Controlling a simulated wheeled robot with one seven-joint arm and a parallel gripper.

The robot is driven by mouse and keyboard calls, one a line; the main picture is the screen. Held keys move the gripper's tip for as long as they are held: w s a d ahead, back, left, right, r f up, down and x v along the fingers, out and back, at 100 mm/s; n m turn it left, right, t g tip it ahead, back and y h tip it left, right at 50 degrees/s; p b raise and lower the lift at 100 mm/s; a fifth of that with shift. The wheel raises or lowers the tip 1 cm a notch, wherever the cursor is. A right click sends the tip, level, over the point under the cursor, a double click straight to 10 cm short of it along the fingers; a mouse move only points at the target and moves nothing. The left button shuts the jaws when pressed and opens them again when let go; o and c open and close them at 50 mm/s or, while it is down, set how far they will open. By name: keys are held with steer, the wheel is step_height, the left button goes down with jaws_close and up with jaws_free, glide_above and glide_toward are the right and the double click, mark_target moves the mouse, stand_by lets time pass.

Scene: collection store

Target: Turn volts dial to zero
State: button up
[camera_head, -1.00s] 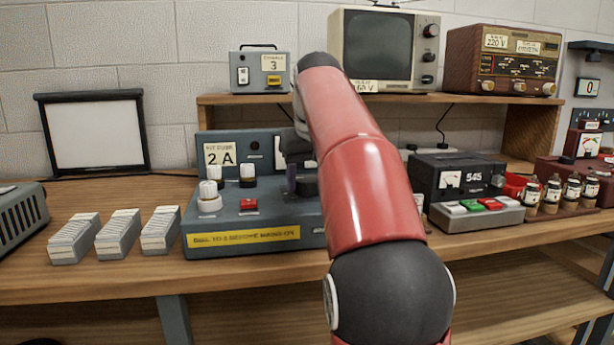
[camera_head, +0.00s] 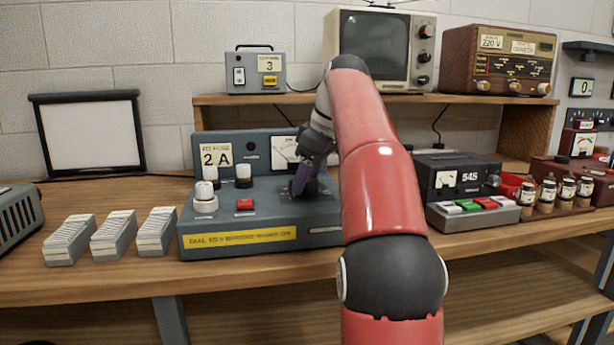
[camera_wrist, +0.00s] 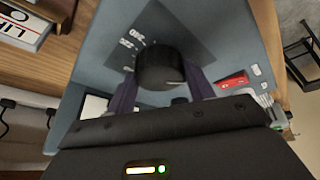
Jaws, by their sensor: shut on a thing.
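The black volts dial (camera_wrist: 158,68) sits on the blue-grey instrument panel (camera_head: 265,230). In the wrist view a dark plate with white scale marks lies around the dial; the dial's setting cannot be read. My gripper (camera_wrist: 160,92) has its two purple fingers on either side of the dial, shut on it. In the head view my gripper (camera_head: 305,183) reaches down to the panel and hides most of the dial. A meter (camera_head: 285,149) stands on the panel's upright back, partly hidden by my wrist; its needle is too small to read.
White knobs (camera_head: 205,200) and a red button (camera_head: 245,204) are left of my gripper on the panel. A yellow label strip (camera_head: 240,239) runs along its front. A black 545 instrument (camera_head: 455,178) stands right. Card boxes (camera_head: 110,236) stand left. A wooden shelf (camera_head: 240,100) is behind.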

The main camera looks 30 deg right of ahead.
steer(key=shift+n, duration=0.3)
steer(key=o, duration=1)
steer(key=shift+c, duration=0.2)
